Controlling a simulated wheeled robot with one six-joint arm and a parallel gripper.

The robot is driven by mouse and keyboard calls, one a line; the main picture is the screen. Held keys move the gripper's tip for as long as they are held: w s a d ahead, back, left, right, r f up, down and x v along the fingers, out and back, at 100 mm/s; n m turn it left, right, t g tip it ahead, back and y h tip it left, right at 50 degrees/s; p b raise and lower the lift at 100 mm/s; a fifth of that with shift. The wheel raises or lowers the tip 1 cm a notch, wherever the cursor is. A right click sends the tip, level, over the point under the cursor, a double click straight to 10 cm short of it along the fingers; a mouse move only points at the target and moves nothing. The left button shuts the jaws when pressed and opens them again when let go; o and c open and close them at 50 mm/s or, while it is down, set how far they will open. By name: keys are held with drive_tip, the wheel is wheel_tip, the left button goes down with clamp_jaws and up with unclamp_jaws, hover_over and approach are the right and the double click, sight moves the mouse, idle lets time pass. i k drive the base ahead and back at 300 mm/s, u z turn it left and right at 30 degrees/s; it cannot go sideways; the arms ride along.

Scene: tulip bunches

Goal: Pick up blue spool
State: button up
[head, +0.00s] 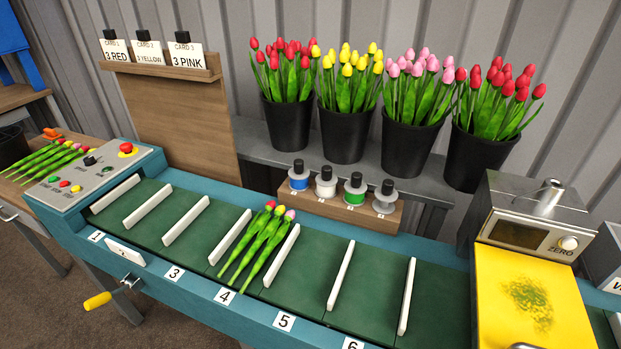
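The blue spool (299,181) stands upright at the left end of a small wooden rack (335,206) behind the conveyor. It has a blue band between pale flanges and a black knob on top. To its right on the rack stand a white spool (325,187), a green spool (354,194) and a grey spool (385,203), each with a black knob. My gripper is not in view.
A teal-framed conveyor (190,248) with green belt and white dividers runs in front of the rack. Tulips (262,240) lie in one slot. Black tulip buckets (346,133) stand behind. A yellow-topped scale (530,300) is at right, a control panel (90,177) at left.

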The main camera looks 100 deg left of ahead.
sight(298, 175)
drive_tip(key=u, duration=3.5)
drive_tip(key=i, duration=0.5)
drive_tip(key=u, duration=1.05)
drive_tip(key=k, duration=1.65)
drive_tip(key=z, duration=0.4)
drive_tip(key=i, duration=1.5)
